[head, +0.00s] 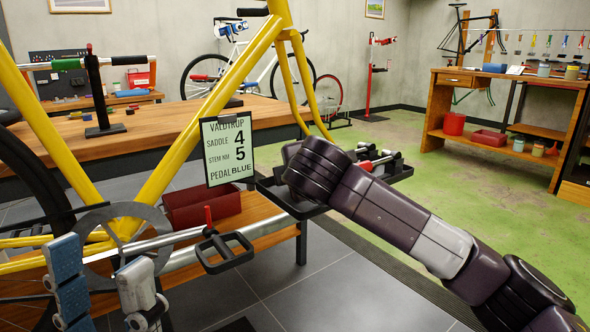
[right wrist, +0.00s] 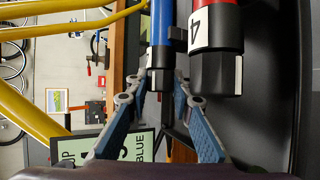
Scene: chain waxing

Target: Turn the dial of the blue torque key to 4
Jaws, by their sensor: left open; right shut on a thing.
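The blue torque key (right wrist: 162,25) shows in the right wrist view, with a black dial (right wrist: 159,68) at its lower end. My right gripper (right wrist: 163,82) is shut on that dial, one finger on each side. The number set on the blue key cannot be read. In the head view my right arm hides this grip. My left gripper (head: 104,262) is open and empty at the lower left, in front of the yellow bike frame and near a pedal (head: 224,250).
A red torque key (right wrist: 213,22) marked 4 stands close beside the blue one. A dark tray (head: 392,175) lies under my right arm. A sign (head: 227,145) reads saddle 4, stem 5, pedal blue. A red bin (head: 200,208) sits on the low shelf behind the yellow bike (head: 190,125).

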